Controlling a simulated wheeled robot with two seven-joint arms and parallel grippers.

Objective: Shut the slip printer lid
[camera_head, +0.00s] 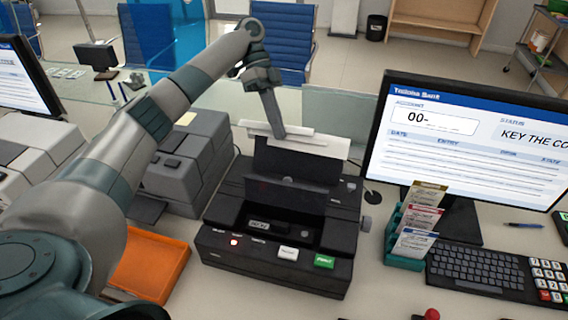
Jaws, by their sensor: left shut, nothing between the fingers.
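The slip printer (275,226) is a black box on the counter in the middle of the head view, with a small red light and white and green buttons on its front. Its dark lid (288,160) stands raised at the back, and the inside of the printer shows in front of it. White slips (330,146) show along the top of the lid. My left gripper (278,135) points down at the lid's top edge and is shut with nothing in it. Whether it touches the lid I cannot tell. My right gripper is not in view.
A monitor (480,150) stands right of the printer, with a slip holder (405,245) and a keyboard (480,270) below it. A grey machine (190,160) and an orange tray (150,268) are at the left. A glass screen runs behind the printer.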

